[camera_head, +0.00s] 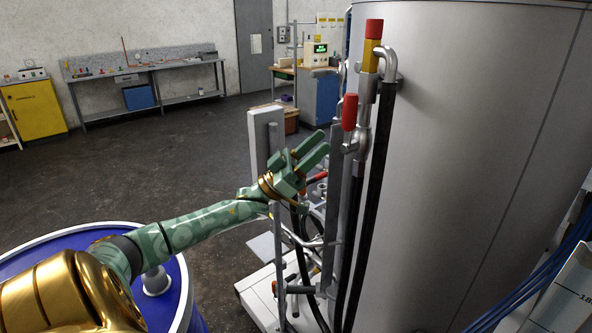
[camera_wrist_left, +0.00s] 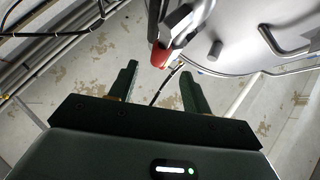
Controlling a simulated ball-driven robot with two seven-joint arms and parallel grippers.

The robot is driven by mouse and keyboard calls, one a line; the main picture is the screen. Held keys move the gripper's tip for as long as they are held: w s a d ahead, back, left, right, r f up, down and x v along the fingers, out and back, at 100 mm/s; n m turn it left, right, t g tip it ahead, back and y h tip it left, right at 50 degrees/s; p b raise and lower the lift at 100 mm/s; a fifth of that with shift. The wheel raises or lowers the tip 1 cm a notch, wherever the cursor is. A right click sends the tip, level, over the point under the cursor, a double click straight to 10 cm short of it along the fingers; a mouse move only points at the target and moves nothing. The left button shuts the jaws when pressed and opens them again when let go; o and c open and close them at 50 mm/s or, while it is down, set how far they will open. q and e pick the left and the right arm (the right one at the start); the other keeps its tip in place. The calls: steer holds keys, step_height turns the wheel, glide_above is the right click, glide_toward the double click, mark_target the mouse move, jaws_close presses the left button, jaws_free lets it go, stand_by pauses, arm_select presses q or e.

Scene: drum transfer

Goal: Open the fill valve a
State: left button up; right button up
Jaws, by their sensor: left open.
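A red valve handle (camera_head: 350,112) stands upright on the metal pipework beside the large grey tank. I cannot read a label saying which valve it is. A red handle end also shows in the left wrist view (camera_wrist_left: 160,56), beyond the gap between my fingertips. My left gripper (camera_head: 322,143) is open and empty, left of and slightly below the upright handle, apart from it. Its two green fingers also show in the left wrist view (camera_wrist_left: 158,72). A second red handle (camera_head: 315,177) sits lower, partly hidden behind the gripper. My right gripper is not in view.
The grey tank (camera_head: 470,150) fills the right side. Black hoses (camera_head: 376,190) and a yellow fitting with a red top (camera_head: 372,48) run beside the handle. A blue drum (camera_head: 190,315) stands below my left arm. Open floor (camera_head: 130,160) lies to the left.

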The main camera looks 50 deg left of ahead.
arm_select(q)
steer(key=v, duration=0.7)
steer(key=shift+b, duration=0.45)
steer(key=shift+w, duration=0.1)
